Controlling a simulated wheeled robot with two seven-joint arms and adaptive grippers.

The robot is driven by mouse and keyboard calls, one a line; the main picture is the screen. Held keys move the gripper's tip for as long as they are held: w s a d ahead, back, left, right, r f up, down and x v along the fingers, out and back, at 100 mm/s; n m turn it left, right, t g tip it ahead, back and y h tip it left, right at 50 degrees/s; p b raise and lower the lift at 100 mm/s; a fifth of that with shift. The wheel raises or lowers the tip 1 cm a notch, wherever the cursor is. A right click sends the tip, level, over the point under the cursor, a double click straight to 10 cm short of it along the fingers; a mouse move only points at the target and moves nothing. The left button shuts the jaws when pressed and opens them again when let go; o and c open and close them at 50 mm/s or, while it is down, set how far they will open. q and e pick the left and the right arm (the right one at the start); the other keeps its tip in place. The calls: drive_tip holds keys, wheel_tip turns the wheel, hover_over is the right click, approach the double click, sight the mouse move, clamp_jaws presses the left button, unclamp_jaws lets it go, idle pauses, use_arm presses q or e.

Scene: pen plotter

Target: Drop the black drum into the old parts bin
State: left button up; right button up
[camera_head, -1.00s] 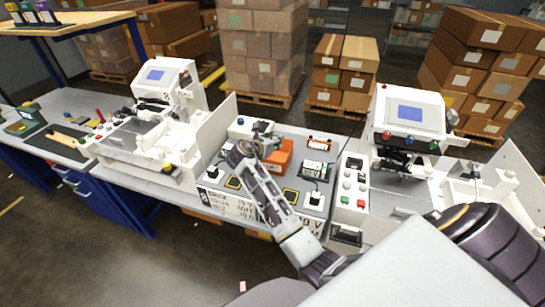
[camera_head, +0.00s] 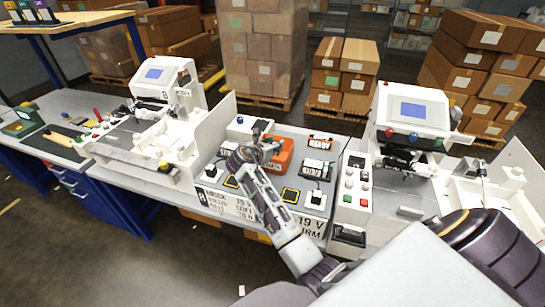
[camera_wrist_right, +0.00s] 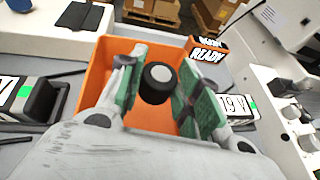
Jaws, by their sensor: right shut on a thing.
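The black drum (camera_wrist_right: 158,82), with a grey end face, sits between the green-padded fingers of my right gripper (camera_wrist_right: 157,92) in the right wrist view. The gripper is shut on it. An orange open bin (camera_wrist_right: 92,82) lies below and around the fingers in that view, so the drum appears over the bin's opening. In the head view my right gripper (camera_head: 264,140) is at the left side of the orange bin (camera_head: 284,150) and partly hides it. The drum is hard to make out there. My left gripper is not in view.
A READY sign (camera_head: 321,139) stands behind the bin. A 19 V block (camera_head: 316,169) is to its right. White plotter machines stand on the left (camera_head: 165,90) and right (camera_head: 412,115) of this bench section.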

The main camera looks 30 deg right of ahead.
drive_tip(key=o, duration=1)
drive_tip(key=shift+a+r, duration=0.1)
drive_tip(key=v, duration=1.1)
drive_tip(key=shift+s+a, duration=0.3)
drive_tip(key=shift+a, duration=0.1)
idle(0.5)
